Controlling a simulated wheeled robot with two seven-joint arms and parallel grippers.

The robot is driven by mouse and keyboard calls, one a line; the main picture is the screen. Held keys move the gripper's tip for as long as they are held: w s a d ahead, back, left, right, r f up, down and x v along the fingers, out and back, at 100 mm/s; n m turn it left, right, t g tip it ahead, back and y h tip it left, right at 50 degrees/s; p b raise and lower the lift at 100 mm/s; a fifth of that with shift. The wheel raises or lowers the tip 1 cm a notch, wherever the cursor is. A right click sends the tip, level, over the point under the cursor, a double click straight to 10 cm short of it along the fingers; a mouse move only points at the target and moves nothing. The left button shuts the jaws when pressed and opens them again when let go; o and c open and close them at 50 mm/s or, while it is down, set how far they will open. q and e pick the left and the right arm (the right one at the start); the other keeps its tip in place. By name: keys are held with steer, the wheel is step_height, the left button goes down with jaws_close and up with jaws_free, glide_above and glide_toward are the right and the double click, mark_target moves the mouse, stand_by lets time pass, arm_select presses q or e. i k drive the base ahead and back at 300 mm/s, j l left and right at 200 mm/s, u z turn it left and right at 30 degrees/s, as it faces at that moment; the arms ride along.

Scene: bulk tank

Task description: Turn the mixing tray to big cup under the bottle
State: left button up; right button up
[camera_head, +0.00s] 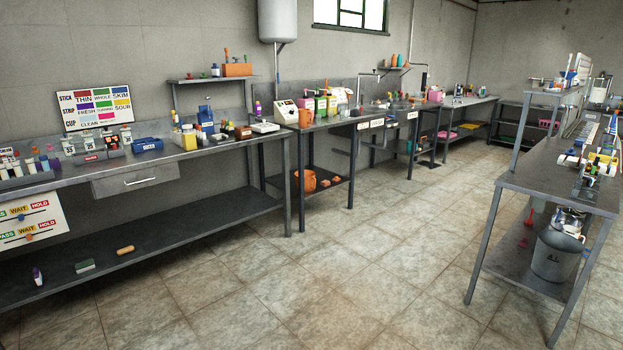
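I cannot pick out a mixing tray with certainty from here. Several small bottles and boxes stand on the long left bench (160,168), among them a yellow-bodied container (188,138). An orange mug (305,118) stands on the middle bench beside a pale device (286,111). Small coloured items crowd the right bench (545,178), too small and overlapped to tell a tray, big cup or bottle apart. Neither of my grippers shows in the view.
Open tiled floor (330,270) lies between the left benches and the right bench. A grey bucket (556,256) stands on the right bench's lower shelf. A sign board (95,108) leans on the wall. An orange pot (306,181) sits on the middle bench's lower shelf.

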mark_target(264, 125)
steer(key=i, duration=0.7)
steer(key=i+j+u, duration=0.15)
steer(key=i, duration=0.55)
steer(key=i+l, duration=0.1)
steer(key=i, duration=0.6)
steer(key=i+u, duration=0.15)
steer(key=i, duration=0.55)
steer(key=i+l, duration=0.15)
steer(key=i, duration=0.55)
steer(key=i+l+u, duration=0.15)
steer(key=i, duration=0.55)
